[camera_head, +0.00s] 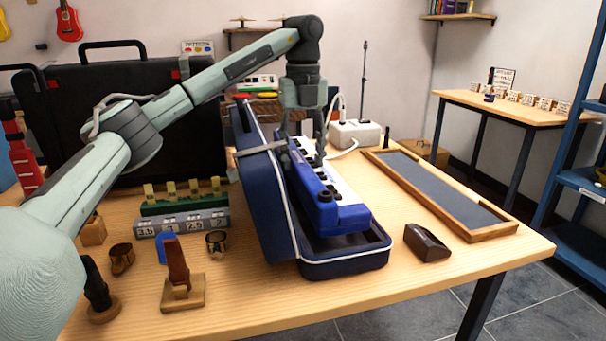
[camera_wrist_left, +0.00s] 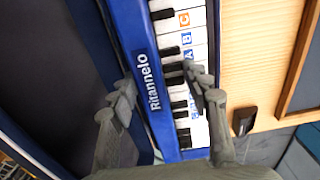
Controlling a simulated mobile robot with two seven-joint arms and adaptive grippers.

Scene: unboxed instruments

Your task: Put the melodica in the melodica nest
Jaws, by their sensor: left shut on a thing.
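The melodica (camera_head: 323,216), a blue body with white and black keys, is tilted above and partly inside an open blue case (camera_head: 345,266). The case lid (camera_head: 262,190) stands up on its left. My left gripper (camera_head: 304,152) is shut on the melodica from above, one finger on each side. In the left wrist view my left gripper (camera_wrist_left: 160,88) straddles the melodica (camera_wrist_left: 151,45), one finger over the keys. The case floor is mostly hidden under the melodica; I cannot tell whether they touch. No part is visibly labelled as the nest. My right gripper is out of view.
A wooden-framed tray (camera_head: 497,231) with a grey bed lies to the right, and a dark brown block (camera_head: 426,243) lies before it. Small stands, cups and a grey numbered block (camera_head: 182,223) fill the left. A white box (camera_head: 355,133) stands behind.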

